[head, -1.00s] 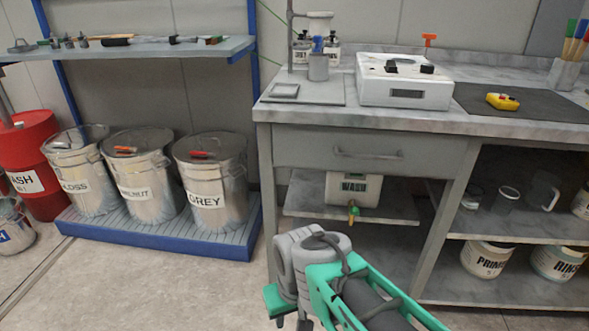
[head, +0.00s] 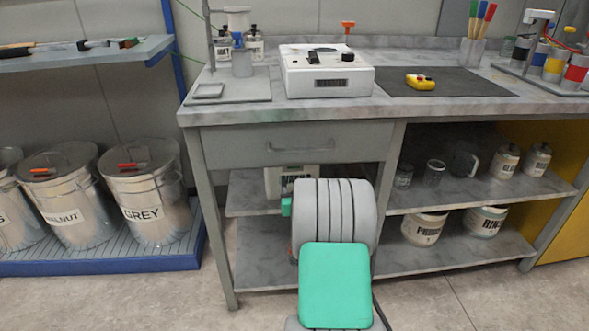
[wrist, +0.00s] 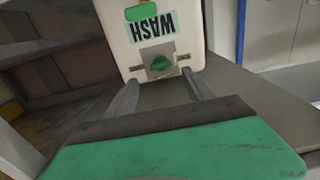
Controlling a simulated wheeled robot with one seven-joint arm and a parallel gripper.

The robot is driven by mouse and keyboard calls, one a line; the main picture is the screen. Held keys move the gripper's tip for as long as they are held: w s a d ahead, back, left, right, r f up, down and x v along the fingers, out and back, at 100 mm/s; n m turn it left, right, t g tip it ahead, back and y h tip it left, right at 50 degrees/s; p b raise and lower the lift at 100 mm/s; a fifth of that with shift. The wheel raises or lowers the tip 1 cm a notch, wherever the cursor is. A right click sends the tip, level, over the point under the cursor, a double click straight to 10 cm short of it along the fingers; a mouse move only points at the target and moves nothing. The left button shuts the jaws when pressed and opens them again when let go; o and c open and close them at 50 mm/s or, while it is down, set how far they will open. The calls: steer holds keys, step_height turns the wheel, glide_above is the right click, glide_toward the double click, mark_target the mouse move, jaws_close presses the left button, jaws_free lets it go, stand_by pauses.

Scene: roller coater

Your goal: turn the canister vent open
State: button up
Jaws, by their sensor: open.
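The white canister (head: 284,180) marked WASH stands on the shelf under the drawer; my arm hides much of its front in the head view. In the wrist view the canister (wrist: 188,52) is close, its lettering upside down, with a green knob (wrist: 160,63) on a small grey plate. My gripper (wrist: 160,86) is open and empty, its two fingers pointing at the canister on either side of the knob. The fingertips look short of the knob, but the gap is hard to judge. The fingers are hidden behind my arm in the head view.
A closed drawer (head: 290,145) and the bench top (head: 430,108) lie above the shelf. Jars and tubs, such as the PRIMER tub (head: 424,229), stand on the shelves to the right. Lidded bins, including GREY (head: 150,205), stand at left. Floor is clear in front.

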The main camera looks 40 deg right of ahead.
mark_target(294, 168)
steer(key=b+x, duration=0.1)
steer(key=x, duration=0.5)
steer(key=shift+f+b, duration=0.1)
steer(key=shift+b, duration=0.3)
steer(key=shift+w+d, duration=0.35)
steer(key=shift+w, duration=0.15)
steer(key=shift+c, duration=0.5)
steer(key=c, duration=1.2)
steer(key=shift+d, duration=0.1)
jaws_close()
